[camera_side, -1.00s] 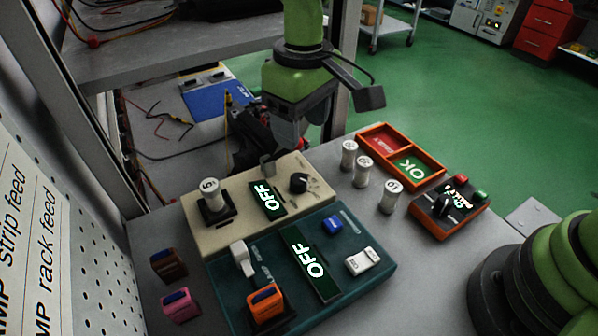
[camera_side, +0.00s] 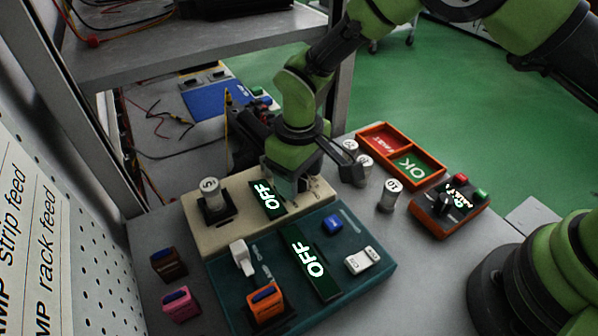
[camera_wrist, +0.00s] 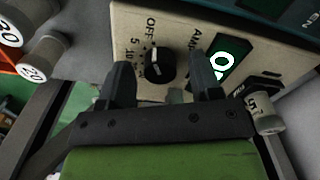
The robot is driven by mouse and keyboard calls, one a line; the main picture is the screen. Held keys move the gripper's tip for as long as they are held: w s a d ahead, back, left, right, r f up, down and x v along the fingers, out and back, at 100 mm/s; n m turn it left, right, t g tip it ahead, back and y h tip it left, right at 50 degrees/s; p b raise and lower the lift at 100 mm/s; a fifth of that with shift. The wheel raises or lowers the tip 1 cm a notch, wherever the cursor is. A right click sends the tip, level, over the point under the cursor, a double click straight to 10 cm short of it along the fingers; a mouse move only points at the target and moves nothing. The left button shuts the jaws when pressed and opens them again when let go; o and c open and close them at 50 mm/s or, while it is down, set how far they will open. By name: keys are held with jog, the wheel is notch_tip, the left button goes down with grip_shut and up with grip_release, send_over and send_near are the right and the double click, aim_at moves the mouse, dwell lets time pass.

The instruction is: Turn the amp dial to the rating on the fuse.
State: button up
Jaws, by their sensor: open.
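The black amp dial (camera_wrist: 160,66) sits on the beige panel (camera_wrist: 180,20) in the wrist view, with OFF, 5 and 10 printed around it. A pale mark on the dial appears to face the OFF side. My gripper (camera_wrist: 164,80) is open, with one finger on each side of the dial; contact cannot be told. In the side view my gripper (camera_side: 296,186) is low over the beige panel (camera_side: 233,228) and hides the dial. A white fuse (camera_side: 211,193) marked 5 stands upright in a black holder on that panel. The panel's display (camera_side: 267,198) reads OFF.
Several loose white fuses, one marked 10 (camera_side: 389,196), stand right of my gripper. An orange FAULT/OK tray (camera_side: 402,155) and a switch box (camera_side: 450,208) lie further right.

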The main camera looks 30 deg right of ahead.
jog(key=c, duration=0.9)
jog(key=shift+c, duration=0.2)
jog(key=shift+n, duration=2.8)
jog(key=shift+s+n, duration=0.1)
jog(key=shift+n, duration=0.2)
jog(key=o, duration=0.9)
jog(key=shift+o, duration=0.2)
